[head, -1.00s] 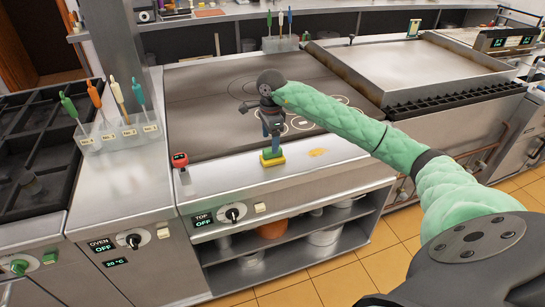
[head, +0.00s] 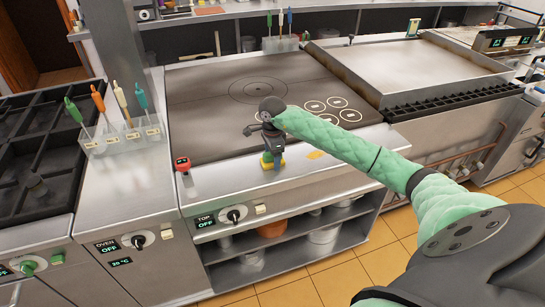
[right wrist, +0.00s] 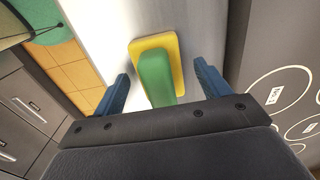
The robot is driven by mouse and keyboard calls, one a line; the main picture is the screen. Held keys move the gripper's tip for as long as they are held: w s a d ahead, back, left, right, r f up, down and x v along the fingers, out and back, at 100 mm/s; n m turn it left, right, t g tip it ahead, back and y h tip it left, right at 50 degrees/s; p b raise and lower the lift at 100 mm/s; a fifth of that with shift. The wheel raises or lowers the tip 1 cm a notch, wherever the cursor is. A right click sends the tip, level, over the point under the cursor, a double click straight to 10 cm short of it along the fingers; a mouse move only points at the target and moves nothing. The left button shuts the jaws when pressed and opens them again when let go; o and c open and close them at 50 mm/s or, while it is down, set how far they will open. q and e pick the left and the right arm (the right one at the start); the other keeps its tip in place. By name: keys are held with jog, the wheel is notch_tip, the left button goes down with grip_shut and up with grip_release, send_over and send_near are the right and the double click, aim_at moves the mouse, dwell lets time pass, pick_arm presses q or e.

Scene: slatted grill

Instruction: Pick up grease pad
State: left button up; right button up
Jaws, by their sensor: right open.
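The grease pad (head: 267,165) has a yellow base and a green handle. It lies near the front edge of the steel counter in front of the dark cooktop. It also shows in the right wrist view (right wrist: 156,80), with the green handle facing the camera. My right gripper (head: 272,156) is above the pad and hides part of it in the head view. In the right wrist view its two blue fingers (right wrist: 162,72) are open, one on each side of the handle, with gaps on both sides. The gripper is empty. My left gripper is not in view.
A red-topped probe or timer (head: 182,165) stands left of the pad. A clear holder (head: 124,138) with several coloured-handled tools stands farther left. The cooktop (head: 215,105) behind is clear.

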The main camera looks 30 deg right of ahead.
jog(key=shift+f, duration=0.35)
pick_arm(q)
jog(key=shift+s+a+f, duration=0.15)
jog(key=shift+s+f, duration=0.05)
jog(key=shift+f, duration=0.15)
pick_arm(e)
jog(key=shift+c, duration=0.3)
jog(key=c, duration=1)
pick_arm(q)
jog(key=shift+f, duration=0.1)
pick_arm(e)
jog(key=shift+r, duration=0.1)
